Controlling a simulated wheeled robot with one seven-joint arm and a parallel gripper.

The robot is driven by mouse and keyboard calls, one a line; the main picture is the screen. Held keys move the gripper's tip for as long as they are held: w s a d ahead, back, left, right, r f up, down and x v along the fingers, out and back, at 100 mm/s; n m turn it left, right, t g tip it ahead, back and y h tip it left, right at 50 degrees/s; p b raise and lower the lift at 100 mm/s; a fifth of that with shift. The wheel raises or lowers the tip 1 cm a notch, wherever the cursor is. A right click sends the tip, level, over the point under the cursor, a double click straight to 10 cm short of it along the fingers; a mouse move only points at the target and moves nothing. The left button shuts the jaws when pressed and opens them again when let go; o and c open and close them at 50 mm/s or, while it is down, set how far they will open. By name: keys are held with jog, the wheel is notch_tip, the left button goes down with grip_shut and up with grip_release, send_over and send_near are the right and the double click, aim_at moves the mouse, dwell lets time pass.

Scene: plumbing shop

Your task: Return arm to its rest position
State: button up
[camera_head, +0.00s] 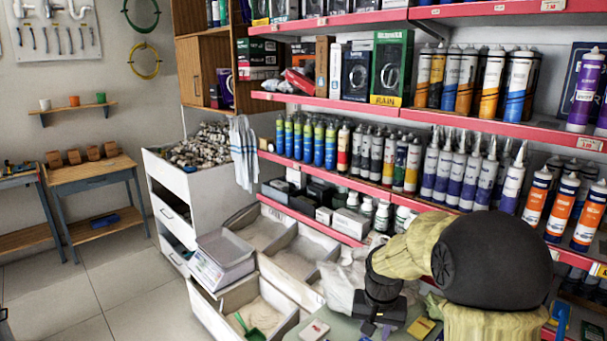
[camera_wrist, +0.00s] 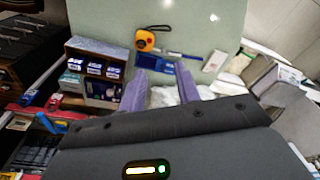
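My arm, wrapped in a yellowish cover with a black joint, reaches in from the right in the head view. My gripper (camera_head: 377,328) points down over a greenish counter top (camera_head: 345,326) at the bottom of that view. In the wrist view, the two purple-grey fingers of my gripper (camera_wrist: 162,80) stand apart with nothing held between them. A blue device (camera_wrist: 155,64) and white crumpled plastic (camera_wrist: 163,97) show beyond and between the fingers. The gap between my gripper and the counter is hard to judge.
A yellow tape measure (camera_wrist: 148,40) and a small divided box (camera_wrist: 95,68) rest on the counter. Pink-edged shelves (camera_head: 340,105) packed with tubes stand close behind my arm. White bins (camera_head: 292,262) and a scale (camera_head: 222,258) are to the left. The tiled floor (camera_head: 110,290) farther left is clear.

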jog(key=s+r+n+t+p, duration=0.1)
jog(key=s+n, duration=0.2)
jog(key=s, duration=1.4)
jog(key=shift+a+r, duration=0.2)
jog(key=shift+a, duration=0.25)
jog(key=shift+s, duration=0.1)
dwell(1.0)
